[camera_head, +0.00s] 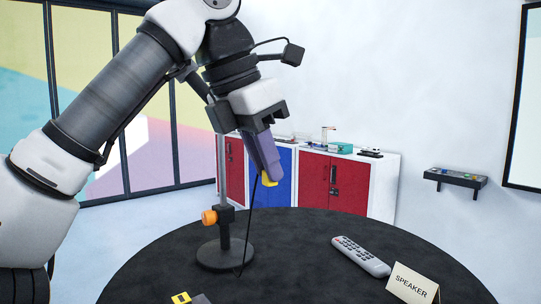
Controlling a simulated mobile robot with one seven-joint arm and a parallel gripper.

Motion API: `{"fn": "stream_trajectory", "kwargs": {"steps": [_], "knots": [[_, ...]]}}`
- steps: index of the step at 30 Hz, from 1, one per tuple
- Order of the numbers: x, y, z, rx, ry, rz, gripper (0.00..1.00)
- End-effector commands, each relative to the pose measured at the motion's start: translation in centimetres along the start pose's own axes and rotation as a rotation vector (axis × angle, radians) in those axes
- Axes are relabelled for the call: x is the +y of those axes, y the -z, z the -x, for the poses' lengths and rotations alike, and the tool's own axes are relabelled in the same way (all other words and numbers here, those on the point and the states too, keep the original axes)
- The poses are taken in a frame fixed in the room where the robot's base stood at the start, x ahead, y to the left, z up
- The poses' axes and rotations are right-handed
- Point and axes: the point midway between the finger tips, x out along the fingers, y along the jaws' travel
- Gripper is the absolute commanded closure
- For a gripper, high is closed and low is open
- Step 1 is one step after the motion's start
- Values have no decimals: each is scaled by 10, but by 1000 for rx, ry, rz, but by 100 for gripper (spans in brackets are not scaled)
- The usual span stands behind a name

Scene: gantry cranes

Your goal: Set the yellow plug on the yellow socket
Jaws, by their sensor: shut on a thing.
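The yellow plug (269,180) is at the tips of my gripper (264,164), above the far part of the round black table. My gripper is shut on it, and the fingers cover most of it. A thin black cable (250,222) hangs from the plug down to the table by the stand's base. A yellow piece with a dark mark, seemingly the yellow socket (181,298), shows at the bottom edge, cut off by the frame. My gripper is well above it and to its right in the picture.
A black stand (225,256) with an orange knob (209,217) and upright rod stands on the table (310,270), left of the cable. The table's middle looks clear.

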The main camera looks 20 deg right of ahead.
Motion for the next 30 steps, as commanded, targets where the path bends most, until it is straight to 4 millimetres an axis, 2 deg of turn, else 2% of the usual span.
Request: {"fn": "stream_trajectory", "kwargs": {"steps": [30], "knots": [[17, 33, -19, -1, 0, 0, 100]]}}
